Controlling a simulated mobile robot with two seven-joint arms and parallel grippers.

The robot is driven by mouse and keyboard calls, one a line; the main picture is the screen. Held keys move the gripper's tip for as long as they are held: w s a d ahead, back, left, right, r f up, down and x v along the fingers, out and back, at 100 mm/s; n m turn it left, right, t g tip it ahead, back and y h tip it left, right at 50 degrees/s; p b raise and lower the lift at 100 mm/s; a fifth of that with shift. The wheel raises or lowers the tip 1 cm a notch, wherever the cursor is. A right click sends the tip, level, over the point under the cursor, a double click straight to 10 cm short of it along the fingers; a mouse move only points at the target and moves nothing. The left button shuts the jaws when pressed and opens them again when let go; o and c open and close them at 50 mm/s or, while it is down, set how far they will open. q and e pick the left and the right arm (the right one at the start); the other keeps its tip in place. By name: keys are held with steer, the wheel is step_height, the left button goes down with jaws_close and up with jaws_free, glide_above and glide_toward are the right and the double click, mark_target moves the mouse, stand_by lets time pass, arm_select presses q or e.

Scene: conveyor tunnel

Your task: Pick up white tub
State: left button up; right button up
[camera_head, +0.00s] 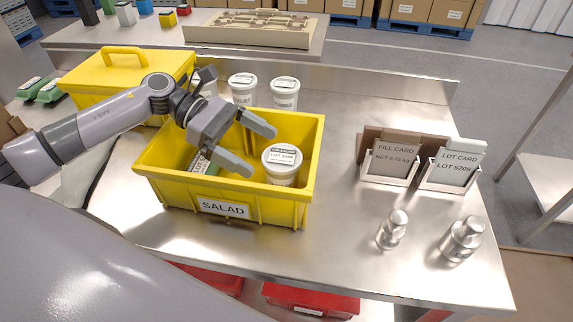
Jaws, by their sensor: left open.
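A white tub (281,169) with a printed lid label stands inside the yellow crate (222,207) labelled SALAD, towards its right side. My left gripper (262,150) reaches in from the left over the crate. Its fingers are apart and empty, pointing right, close to the tub's left side in the picture; I cannot tell whether they touch it. A green and white item lies in the crate, partly hidden by the gripper. My right gripper is not in view.
A yellow lidded box (90,82) stands behind my left arm. Card holders (388,180) with FILL CARD and LOT CARD stand at the right, with two metal weights (391,230) (461,238) in front. The steel table (340,225) is clear between crate and cards.

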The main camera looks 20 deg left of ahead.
mark_target(273, 154)
arm_select(q)
steer(key=x, duration=0.1)
steer(key=p+x, duration=0.1)
steer(key=x, duration=0.1)
steer(key=shift+w+d, duration=0.3)
steer(key=shift+d+f, duration=0.25)
steer(key=shift+d, duration=0.05)
steer(key=c, duration=1.1)
steer(key=shift+w, duration=0.1)
steer(key=shift+r, duration=0.2)
step_height(273, 154, up, 18)
steer(key=shift+f+b, duration=0.1)
steer(key=shift+b, duration=0.75)
